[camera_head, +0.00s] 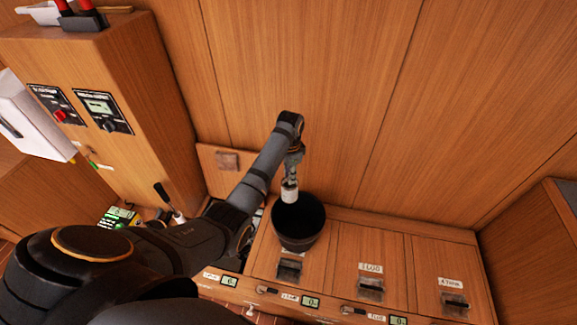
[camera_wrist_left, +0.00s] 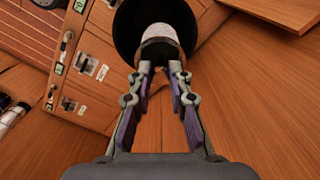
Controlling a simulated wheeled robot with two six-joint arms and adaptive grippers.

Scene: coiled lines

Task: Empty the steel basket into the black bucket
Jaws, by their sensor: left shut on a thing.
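The black bucket (camera_head: 298,239) stands upright on the wooden counter, below and just in front of my left gripper. Its dark opening also shows at the top of the left wrist view (camera_wrist_left: 127,32). My left gripper (camera_head: 292,174) points down and is shut on a small whitish cylinder (camera_head: 289,193). In the left wrist view the fingertips (camera_wrist_left: 160,68) hold this cylinder (camera_wrist_left: 160,43) at their tips, and it overlaps the bucket's opening. The cylinder appears to be at or over the rim; its exact height cannot be told. I see no steel basket. My right gripper is out of view.
The counter (camera_head: 345,250) has several latched lids with labels and small displays. A wooden control cabinet (camera_head: 120,80) and a white box (camera_head: 30,115) stand at the left. A lever with a black handle (camera_head: 162,191) rises near my arm. A wooden wall closes the back.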

